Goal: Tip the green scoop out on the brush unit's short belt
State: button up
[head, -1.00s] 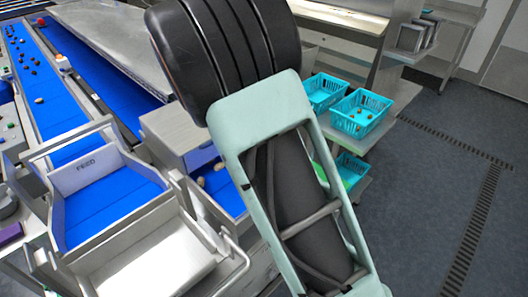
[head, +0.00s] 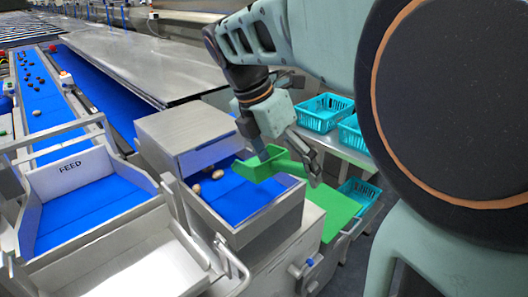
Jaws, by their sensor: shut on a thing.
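The green scoop (head: 258,168) is over the right part of the short blue belt (head: 238,197) of the brush unit (head: 188,130), a steel box with a low-walled belt tray. My gripper (head: 309,173) is shut on the scoop's handle, at the belt tray's right side. The scoop looks tilted toward the belt; I cannot tell whether anything is inside it. One brown date (head: 217,174) and another (head: 196,188) lie on the belt at its left, apart from the scoop.
The FEED tray (head: 80,175) stands at left, beside a long blue belt (head: 45,125) with several dates. Turquoise baskets (head: 322,112) stand behind my gripper. A green surface (head: 342,212) lies right of the brush unit. My arm hides much of the right side.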

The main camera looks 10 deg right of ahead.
jog(key=s+f+t+b, duration=0.1)
jog(key=b, duration=0.3)
jog(key=s+d+f+t+y+b, duration=0.1)
jog(key=b, duration=0.2)
jog(key=shift+s+d+m+y+b, duration=0.15)
jog(key=shift+d+m+y+b, duration=0.15)
jog(key=shift+b, duration=0.1)
jog(key=shift+s, duration=0.1)
dwell(0.5)
